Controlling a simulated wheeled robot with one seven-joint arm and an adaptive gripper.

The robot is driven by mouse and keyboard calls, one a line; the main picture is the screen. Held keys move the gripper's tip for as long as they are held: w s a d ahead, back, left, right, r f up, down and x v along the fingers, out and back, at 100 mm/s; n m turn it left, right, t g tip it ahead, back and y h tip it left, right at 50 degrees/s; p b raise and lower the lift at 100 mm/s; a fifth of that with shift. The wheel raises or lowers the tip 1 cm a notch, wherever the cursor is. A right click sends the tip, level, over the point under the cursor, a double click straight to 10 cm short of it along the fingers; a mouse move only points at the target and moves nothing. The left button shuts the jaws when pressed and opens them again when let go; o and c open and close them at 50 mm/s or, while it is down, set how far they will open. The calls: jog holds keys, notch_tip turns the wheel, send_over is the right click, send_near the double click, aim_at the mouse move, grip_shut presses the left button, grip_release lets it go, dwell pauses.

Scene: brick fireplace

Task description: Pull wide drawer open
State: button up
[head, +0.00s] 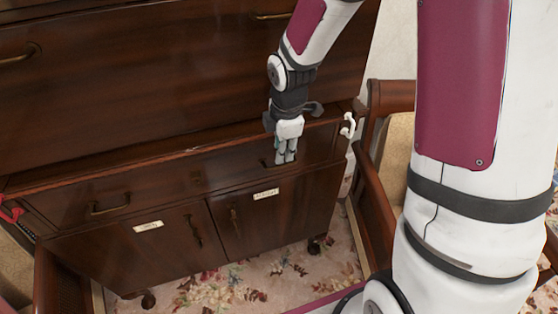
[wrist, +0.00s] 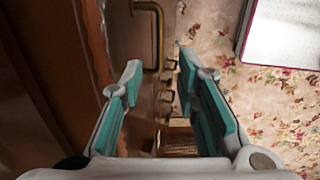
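The wide drawer (head: 155,182) is a dark wooden front low on the cabinet, above two small doors, and looks shut. Its left brass handle (head: 110,205) is clear. My gripper (head: 285,157) points down in front of the drawer's right end, and its fingers hide most of what is behind them, where the right handle would be. In the wrist view my gripper (wrist: 160,62) has its teal fingers apart with nothing held. A brass handle (wrist: 154,40) shows between and beyond the fingertips; I cannot tell whether they touch it.
Two labelled doors (head: 270,220) are below the drawer. A large wooden panel (head: 150,90) rises above it. A wooden chair (head: 375,195) stands close on the right. A white hook-like thing (head: 348,125) is at the cabinet's right corner. Floral carpet (head: 230,285) lies in front.

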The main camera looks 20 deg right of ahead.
aim_at(279, 166)
jog(key=f, duration=0.3)
jog(key=w+f, duration=0.1)
jog(key=f, duration=0.2)
jog(key=shift+w+f, duration=0.15)
jog(key=shift+f, duration=0.15)
grip_shut()
